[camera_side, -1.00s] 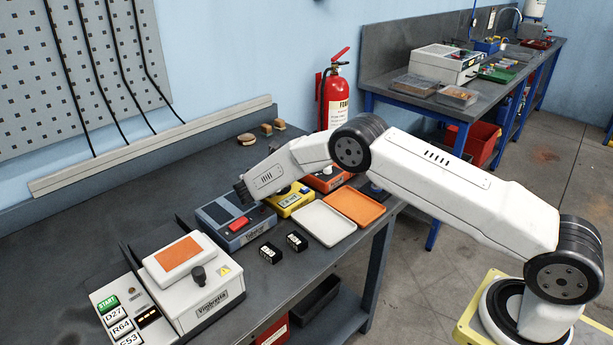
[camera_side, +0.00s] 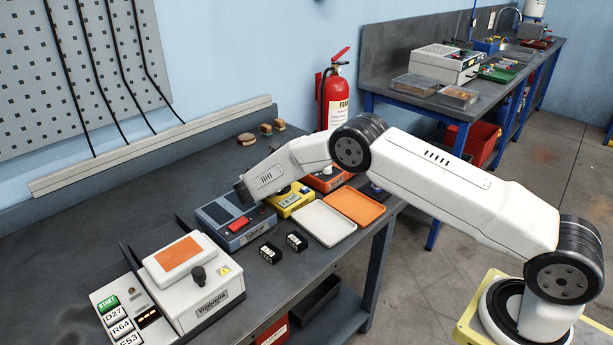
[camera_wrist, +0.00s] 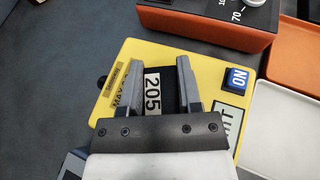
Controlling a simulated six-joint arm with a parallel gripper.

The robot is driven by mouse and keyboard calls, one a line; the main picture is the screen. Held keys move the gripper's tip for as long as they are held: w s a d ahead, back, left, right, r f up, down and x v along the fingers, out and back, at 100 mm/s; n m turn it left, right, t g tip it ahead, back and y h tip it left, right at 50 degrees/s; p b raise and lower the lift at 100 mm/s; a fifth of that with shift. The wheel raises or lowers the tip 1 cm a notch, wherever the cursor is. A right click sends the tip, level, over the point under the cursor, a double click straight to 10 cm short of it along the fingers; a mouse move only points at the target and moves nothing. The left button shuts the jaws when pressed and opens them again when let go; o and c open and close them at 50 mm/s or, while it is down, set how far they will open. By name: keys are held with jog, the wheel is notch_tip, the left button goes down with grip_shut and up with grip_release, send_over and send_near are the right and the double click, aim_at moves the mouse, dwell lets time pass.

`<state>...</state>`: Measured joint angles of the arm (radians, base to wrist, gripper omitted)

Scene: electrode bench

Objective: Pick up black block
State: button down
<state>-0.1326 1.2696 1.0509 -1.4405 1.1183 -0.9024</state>
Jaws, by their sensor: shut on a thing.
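In the wrist view, my gripper (camera_wrist: 157,68) is shut on a black block (camera_wrist: 169,82) with a white "205" label, with one grey finger along each side. The block shows over the yellow device (camera_wrist: 216,66); I cannot tell whether it rests on it or is lifted. In the side view, my gripper (camera_side: 242,190) is at the end of the white arm, and the held block cannot be made out there. Two other black blocks with white markings, a left one (camera_side: 270,253) and a right one (camera_side: 297,241), stand on the bench in front of the devices.
A blue-grey device (camera_side: 234,222) with a red button is nearby. A white tray (camera_side: 324,224) and an orange tray (camera_side: 356,205) lie to the right. An orange device (camera_side: 329,181) is behind. A white press-like unit (camera_side: 194,283) stands front left. The bench behind is mostly clear.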

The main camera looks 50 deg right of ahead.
jog(key=shift+r, duration=0.25)
jog(key=shift+r, duration=1.5)
jog(key=shift+s+r, duration=0.25)
jog(key=shift+s, duration=0.05)
jog(key=s+a+r, duration=0.1)
jog(key=s+r, duration=0.8)
jog(key=s, duration=0.4)
jog(key=shift+s+a, duration=0.15)
jog(key=shift+a, duration=0.05)
jog(key=shift+r, duration=0.15)
